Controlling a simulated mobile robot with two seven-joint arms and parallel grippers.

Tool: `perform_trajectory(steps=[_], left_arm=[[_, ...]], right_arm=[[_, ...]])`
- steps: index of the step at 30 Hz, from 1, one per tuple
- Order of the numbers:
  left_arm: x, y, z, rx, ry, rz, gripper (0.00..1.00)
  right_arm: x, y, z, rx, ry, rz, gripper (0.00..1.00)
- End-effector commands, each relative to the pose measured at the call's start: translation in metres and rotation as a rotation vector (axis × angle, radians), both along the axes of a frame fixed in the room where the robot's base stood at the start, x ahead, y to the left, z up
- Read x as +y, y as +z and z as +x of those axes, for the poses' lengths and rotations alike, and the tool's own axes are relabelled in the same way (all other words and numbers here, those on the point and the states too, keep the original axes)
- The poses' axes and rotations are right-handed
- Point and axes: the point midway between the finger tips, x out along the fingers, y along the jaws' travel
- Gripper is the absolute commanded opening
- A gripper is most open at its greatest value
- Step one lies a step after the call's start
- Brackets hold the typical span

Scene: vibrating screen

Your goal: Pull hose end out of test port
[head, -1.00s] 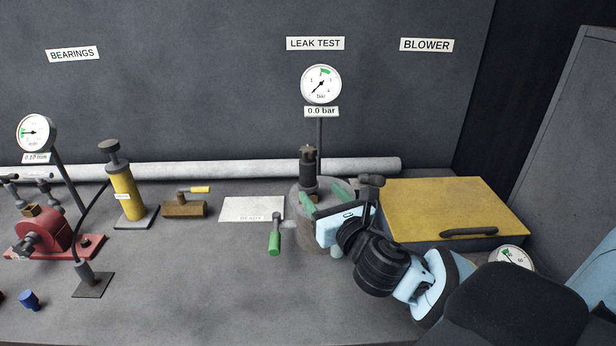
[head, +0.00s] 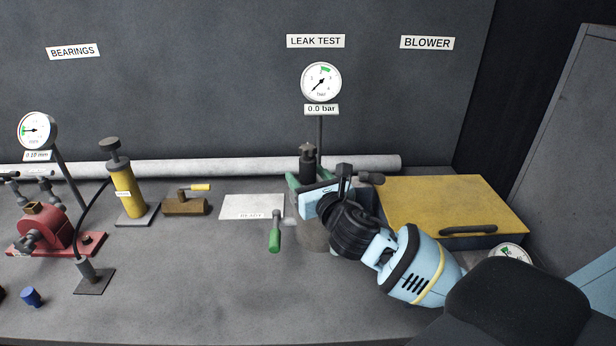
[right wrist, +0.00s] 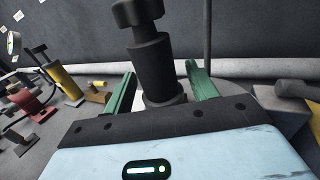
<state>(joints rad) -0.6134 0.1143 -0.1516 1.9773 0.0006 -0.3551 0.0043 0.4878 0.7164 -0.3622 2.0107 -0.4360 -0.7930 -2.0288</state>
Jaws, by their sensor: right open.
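A black upright fitting with a knob-like top (head: 307,158) stands on the grey round leak-test pot (head: 315,238). It also shows in the right wrist view (right wrist: 153,62). I cannot tell for sure whether it is the hose end or the test port. My right gripper (head: 303,182) reaches in from the right, low beside the fitting. Its two green fingers are spread in the right wrist view (right wrist: 161,88), one on each side of the fitting, with gaps. The gripper body hides the fitting's base and much of the pot. My left gripper is out of view.
A dark knobbed stub (head: 371,178) sticks out right of the pot, close to my gripper. A gauge (head: 321,82) reading 0.0 bar stands behind. A green-handled lever (head: 275,238) is at front left. A yellow-topped box (head: 450,205) stands right.

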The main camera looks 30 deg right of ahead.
Motion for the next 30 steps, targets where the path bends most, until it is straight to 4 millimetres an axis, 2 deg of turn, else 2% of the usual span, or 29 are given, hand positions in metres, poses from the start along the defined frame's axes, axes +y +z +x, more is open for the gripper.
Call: perform_trajectory(steps=[4,12,15,24,30], left_arm=[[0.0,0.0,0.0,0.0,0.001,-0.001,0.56],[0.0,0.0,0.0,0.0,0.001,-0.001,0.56],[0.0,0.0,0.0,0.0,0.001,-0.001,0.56],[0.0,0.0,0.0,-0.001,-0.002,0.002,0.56],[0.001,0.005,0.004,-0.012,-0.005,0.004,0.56]], right_arm=[[0.0,0.0,0.0,0.0,0.0,0.0,0.56],[0.0,0.0,0.0,0.0,0.0,0.0,0.21],[0.0,0.001,0.0,-0.003,0.0,0.0,0.1],[0.0,0.004,0.0,-0.004,0.0,-0.001,0.1],[0.0,0.023,0.0,-0.011,0.0,-0.002,0.1]])
